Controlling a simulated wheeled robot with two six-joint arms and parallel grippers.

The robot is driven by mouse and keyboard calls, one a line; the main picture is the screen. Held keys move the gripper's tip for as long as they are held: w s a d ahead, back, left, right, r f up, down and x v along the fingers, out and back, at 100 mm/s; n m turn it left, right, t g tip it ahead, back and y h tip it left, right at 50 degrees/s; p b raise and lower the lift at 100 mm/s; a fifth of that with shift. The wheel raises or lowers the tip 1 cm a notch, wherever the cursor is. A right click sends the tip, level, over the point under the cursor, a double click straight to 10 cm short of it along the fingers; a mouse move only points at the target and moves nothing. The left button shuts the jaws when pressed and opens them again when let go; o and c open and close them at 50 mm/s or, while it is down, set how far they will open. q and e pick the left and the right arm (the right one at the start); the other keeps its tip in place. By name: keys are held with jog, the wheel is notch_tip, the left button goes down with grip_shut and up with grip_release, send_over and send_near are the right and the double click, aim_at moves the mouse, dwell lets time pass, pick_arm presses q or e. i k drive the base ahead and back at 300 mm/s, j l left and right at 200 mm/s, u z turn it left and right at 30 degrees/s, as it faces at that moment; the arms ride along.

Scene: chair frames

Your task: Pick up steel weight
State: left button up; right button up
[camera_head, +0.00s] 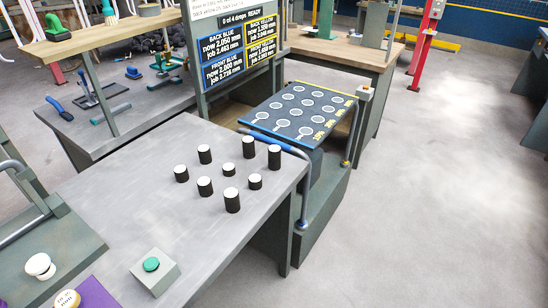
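Several dark cylinders with white tops stand upright on the grey table, of differing heights. A tall one (274,158) stands at the back right, with another (249,148) to its left. A tall one (232,202) stands nearest the front. Shorter ones (255,182) stand among them. I cannot tell by look which of these is the steel weight. Neither of my grippers shows in the head view.
A grey box with a green button (152,264) sits at the table's front. A white knob (40,265) and purple item (97,294) are at lower left. A cart (318,205) with a dark circle-marked top stands beyond the table (130,195). Floor at right is clear.

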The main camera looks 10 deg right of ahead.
aim_at(274, 151)
jog(key=i+l, duration=0.25)
jog(key=l, duration=0.15)
jog(key=i+l, duration=0.25)
jog(key=l, duration=0.15)
jog(key=i+l, duration=0.3)
jog(key=l, duration=0.1)
